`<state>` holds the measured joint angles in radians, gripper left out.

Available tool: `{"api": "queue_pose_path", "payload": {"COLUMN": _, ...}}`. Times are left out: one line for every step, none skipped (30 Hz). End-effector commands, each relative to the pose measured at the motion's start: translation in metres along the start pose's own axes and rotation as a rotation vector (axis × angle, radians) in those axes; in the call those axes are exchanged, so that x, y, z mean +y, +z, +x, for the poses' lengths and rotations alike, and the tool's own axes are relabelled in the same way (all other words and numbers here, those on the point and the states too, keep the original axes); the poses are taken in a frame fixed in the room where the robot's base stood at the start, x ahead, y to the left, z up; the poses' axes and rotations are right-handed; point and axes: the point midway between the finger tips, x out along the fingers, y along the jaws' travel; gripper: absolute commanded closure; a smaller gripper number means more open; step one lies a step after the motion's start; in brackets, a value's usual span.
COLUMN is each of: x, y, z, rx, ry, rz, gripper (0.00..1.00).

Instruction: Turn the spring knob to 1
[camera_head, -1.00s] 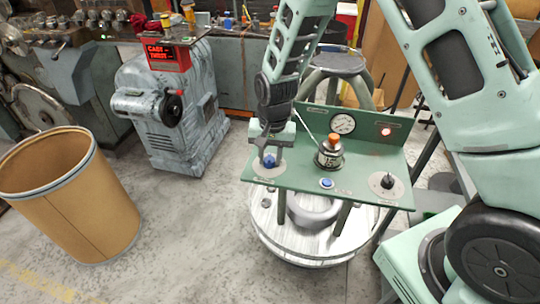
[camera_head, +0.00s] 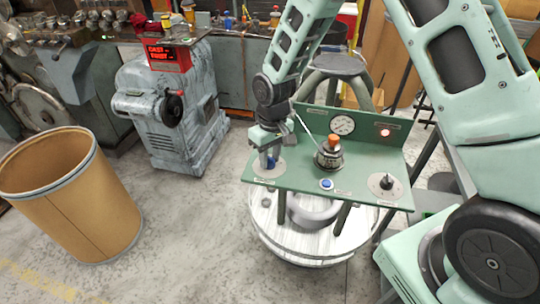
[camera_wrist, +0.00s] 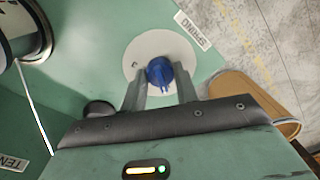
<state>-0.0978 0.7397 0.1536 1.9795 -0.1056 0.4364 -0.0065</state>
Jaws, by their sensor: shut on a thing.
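The spring knob (camera_wrist: 160,73) is blue and sits on a pale round dial plate (camera_wrist: 140,48) on the green panel. My gripper (camera_wrist: 160,88) is shut on the knob from above, one finger on each side. I cannot read any numbers on the dial.
The green panel (camera_head: 300,180) also bears a dark canister with an orange top (camera_head: 329,155), a blue button (camera_head: 326,184), a gauge (camera_head: 342,124), a lit red lamp (camera_head: 385,132) and a black knob (camera_head: 387,181) at right. A tan bin (camera_head: 75,205) stands at left.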

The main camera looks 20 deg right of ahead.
Motion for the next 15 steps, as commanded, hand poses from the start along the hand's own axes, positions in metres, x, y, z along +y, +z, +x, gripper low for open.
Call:
{"api": "queue_pose_path", "payload": {"x": -0.0002, "y": -0.0005, "z": -0.0008, "rx": 0.000, "ry": -0.001, "rz": -0.014, "gripper": 0.93}}
{"api": "queue_pose_path", "payload": {"x": -0.0002, "y": -0.0005, "z": -0.0008, "rx": 0.000, "ry": -0.001, "rz": -0.021, "gripper": 0.93}}
{"api": "queue_pose_path", "payload": {"x": -0.0001, "y": -0.0005, "z": -0.0007, "rx": -0.001, "ry": -0.001, "rz": -0.029, "gripper": 0.93}}
{"api": "queue_pose_path", "payload": {"x": -0.0001, "y": -0.0005, "z": -0.0007, "rx": -0.001, "ry": 0.000, "rz": -0.035, "gripper": 0.93}}
{"api": "queue_pose_path", "payload": {"x": 0.0000, "y": -0.0004, "z": -0.0006, "rx": -0.002, "ry": 0.000, "rz": -0.041, "gripper": 0.93}}
{"api": "queue_pose_path", "payload": {"x": 0.0001, "y": -0.0004, "z": -0.0006, "rx": -0.002, "ry": 0.000, "rz": -0.046, "gripper": 0.93}}
{"api": "queue_pose_path", "payload": {"x": 0.0001, "y": -0.0004, "z": -0.0005, "rx": -0.002, "ry": 0.000, "rz": -0.049, "gripper": 0.93}}
{"api": "queue_pose_path", "payload": {"x": 0.0001, "y": -0.0004, "z": -0.0005, "rx": -0.002, "ry": 0.000, "rz": -0.052, "gripper": 0.93}}
{"api": "queue_pose_path", "payload": {"x": 0.0001, "y": -0.0004, "z": -0.0005, "rx": -0.002, "ry": 0.000, "rz": -0.054, "gripper": 0.93}}
{"api": "queue_pose_path", "payload": {"x": 0.0001, "y": -0.0004, "z": -0.0005, "rx": -0.002, "ry": 0.000, "rz": -0.055, "gripper": 0.93}}
{"api": "queue_pose_path", "payload": {"x": 0.0001, "y": -0.0004, "z": -0.0005, "rx": -0.003, "ry": 0.000, "rz": -0.056, "gripper": 0.93}}
{"api": "queue_pose_path", "payload": {"x": 0.0001, "y": -0.0004, "z": -0.0004, "rx": -0.003, "ry": 0.000, "rz": -0.056, "gripper": 0.93}}
{"api": "queue_pose_path", "payload": {"x": 0.0001, "y": -0.0004, "z": -0.0004, "rx": -0.003, "ry": 0.000, "rz": -0.056, "gripper": 0.93}}
{"api": "queue_pose_path", "payload": {"x": 0.0001, "y": -0.0004, "z": -0.0004, "rx": -0.003, "ry": 0.000, "rz": -0.056, "gripper": 0.93}}
{"api": "queue_pose_path", "payload": {"x": 0.0001, "y": -0.0004, "z": -0.0004, "rx": -0.003, "ry": 0.000, "rz": -0.056, "gripper": 0.93}}
